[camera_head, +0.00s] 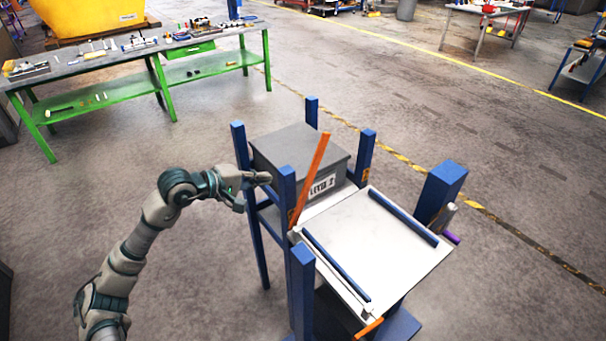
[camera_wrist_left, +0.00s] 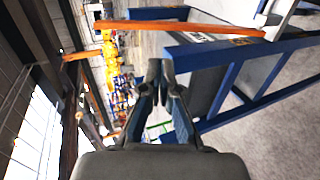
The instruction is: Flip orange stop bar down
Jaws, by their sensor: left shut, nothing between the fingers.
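The orange stop bar (camera_head: 311,178) stands raised, tilted slightly from upright, at the left edge of the white plate, in front of the grey casting (camera_head: 298,155). In the left wrist view the orange stop bar (camera_wrist_left: 190,28) runs across the top of the picture, beyond the fingertips. My left gripper (camera_head: 266,178) is at the left side of the blue frame, by a blue post and left of the bar, apart from it. The left wrist view shows its fingers (camera_wrist_left: 160,72) close together with nothing between them. My right gripper is in neither view.
The white plate (camera_head: 375,245) has two blue rails and is bare. Blue posts (camera_head: 288,195) stand around the casting. A short orange piece (camera_head: 368,328) sits at the plate's front edge. A green workbench (camera_head: 140,90) stands at the back left.

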